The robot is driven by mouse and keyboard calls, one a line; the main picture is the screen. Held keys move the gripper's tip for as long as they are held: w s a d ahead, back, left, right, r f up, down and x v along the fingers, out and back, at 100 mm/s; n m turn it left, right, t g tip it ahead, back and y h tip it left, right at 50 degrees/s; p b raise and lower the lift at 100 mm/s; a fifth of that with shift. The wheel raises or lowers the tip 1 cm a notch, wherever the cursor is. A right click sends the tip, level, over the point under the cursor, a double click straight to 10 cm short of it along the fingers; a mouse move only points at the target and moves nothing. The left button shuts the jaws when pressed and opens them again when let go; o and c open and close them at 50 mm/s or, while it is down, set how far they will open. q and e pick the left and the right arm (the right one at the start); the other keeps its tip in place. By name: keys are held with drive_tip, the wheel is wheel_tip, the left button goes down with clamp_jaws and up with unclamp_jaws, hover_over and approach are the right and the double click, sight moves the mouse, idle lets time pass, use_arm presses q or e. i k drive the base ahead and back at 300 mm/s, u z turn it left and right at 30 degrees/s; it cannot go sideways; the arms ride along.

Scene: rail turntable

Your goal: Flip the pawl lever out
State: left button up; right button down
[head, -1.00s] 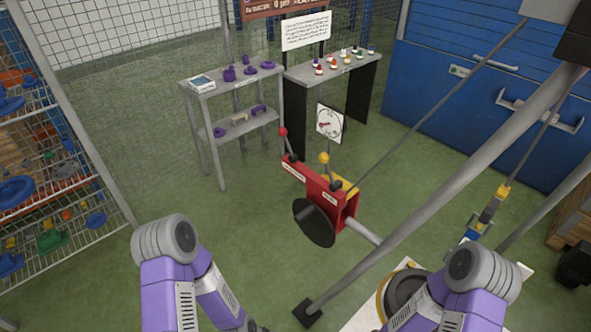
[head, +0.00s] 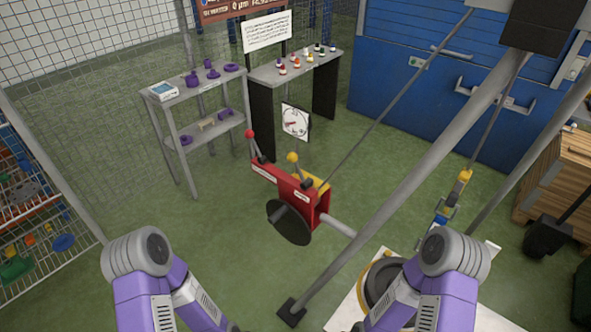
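A red winch box (head: 293,187) hangs by the grey sloping pole, with a dark round disc (head: 290,222) on its near side. Two levers stand up from the box: one with a red ball (head: 249,134) at the left, one with a yellow ball (head: 293,157) nearer the middle. Both lean up and to the left. White labels on the box are too small to read, so I cannot tell which lever is the pawl lever. My two arms show at the bottom, well short of the winch. Their grippers are below the picture edge.
A white dial (head: 295,121) stands behind the winch. The grey pole (head: 400,195) and a thin cable cross to its right. A round dark turntable part (head: 382,283) lies on a white board at front right. Grey shelves (head: 165,105) stand behind left. Green floor (head: 190,230) is open left of the winch.

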sight(292, 158)
drive_tip(key=z, duration=0.2)
drive_tip(key=k, duration=0.55)
drive_tip(key=z, duration=0.65)
drive_tip(key=k, duration=0.8)
drive_tip(key=u, duration=0.25)
drive_tip(key=i, duration=0.55)
drive_tip(key=u, duration=0.65)
drive_tip(key=i, duration=1.3)
drive_tip(key=z, duration=0.7)
